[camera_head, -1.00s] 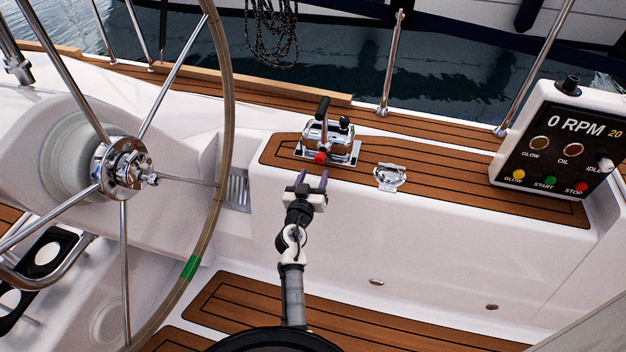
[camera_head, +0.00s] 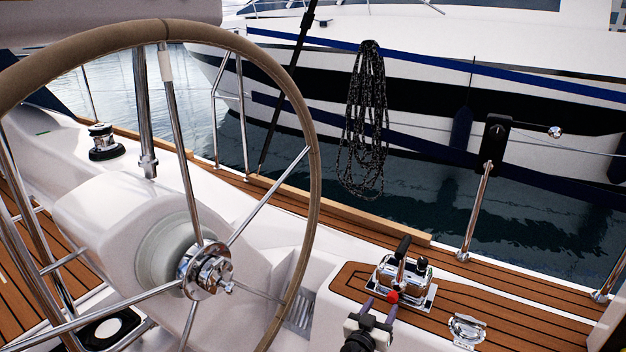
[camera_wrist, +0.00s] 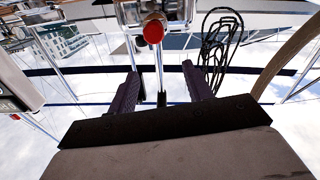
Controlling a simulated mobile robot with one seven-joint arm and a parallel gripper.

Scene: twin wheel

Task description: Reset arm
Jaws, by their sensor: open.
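My gripper (camera_head: 377,309) is at the lower middle right of the head view, just in front of the chrome throttle lever unit (camera_head: 405,281) with its black handle and red knob (camera_head: 393,297). Its two purple fingers are apart with nothing between them. In the wrist view the fingers (camera_wrist: 161,90) point towards the same unit, whose red knob (camera_wrist: 153,31) shows at the top, beyond the fingertips. I cannot tell from the pictures whether a finger touches the unit. Most of my arm is below the head view's lower edge.
A large steering wheel (camera_head: 313,180) with chrome spokes fills the left. A chrome fitting (camera_head: 467,329) sits on the teak-topped ledge (camera_head: 520,325) right of the lever unit. Chrome posts (camera_head: 474,213) line the deck edge. A coiled rope (camera_head: 365,120) hangs beyond, over the water.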

